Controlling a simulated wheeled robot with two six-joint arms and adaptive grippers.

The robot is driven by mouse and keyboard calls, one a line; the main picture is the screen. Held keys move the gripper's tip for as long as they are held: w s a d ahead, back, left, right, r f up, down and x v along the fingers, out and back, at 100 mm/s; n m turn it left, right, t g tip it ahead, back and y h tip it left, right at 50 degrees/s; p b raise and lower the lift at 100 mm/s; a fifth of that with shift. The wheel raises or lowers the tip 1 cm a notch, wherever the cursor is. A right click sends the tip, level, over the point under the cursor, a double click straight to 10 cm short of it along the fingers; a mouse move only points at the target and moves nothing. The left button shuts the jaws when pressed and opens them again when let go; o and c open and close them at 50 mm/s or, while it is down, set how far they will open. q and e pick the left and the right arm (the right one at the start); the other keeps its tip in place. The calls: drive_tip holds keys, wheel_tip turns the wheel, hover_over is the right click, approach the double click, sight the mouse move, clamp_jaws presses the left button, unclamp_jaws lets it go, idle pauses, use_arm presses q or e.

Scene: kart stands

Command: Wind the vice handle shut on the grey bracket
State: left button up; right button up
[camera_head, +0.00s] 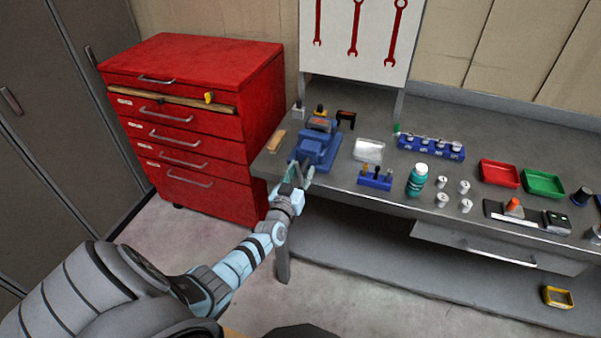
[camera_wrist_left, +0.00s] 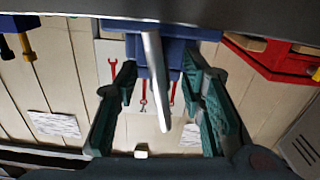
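The blue vice (camera_head: 318,148) stands at the left front corner of the grey bench. Its jaws are small in the head view, and I cannot clearly make out the grey bracket there. My left gripper (camera_head: 297,174) is just in front of the vice, at the bench's front edge. In the left wrist view, a straight grey bar, the vice handle (camera_wrist_left: 156,75), hangs from the blue vice body (camera_wrist_left: 178,31) between the two teal fingers of my left gripper (camera_wrist_left: 160,66). The fingers are apart, with a gap on each side of the bar. My right gripper is not in view.
A red drawer cabinet (camera_head: 205,125) stands left of the bench (camera_head: 400,195). A tool board (camera_head: 335,40) rises behind.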

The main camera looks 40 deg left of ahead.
use_arm(q)
drive_tip(key=v, duration=1.2)
drive_tip(key=shift+f, duration=0.1)
drive_tip(key=shift+c, duration=0.2)
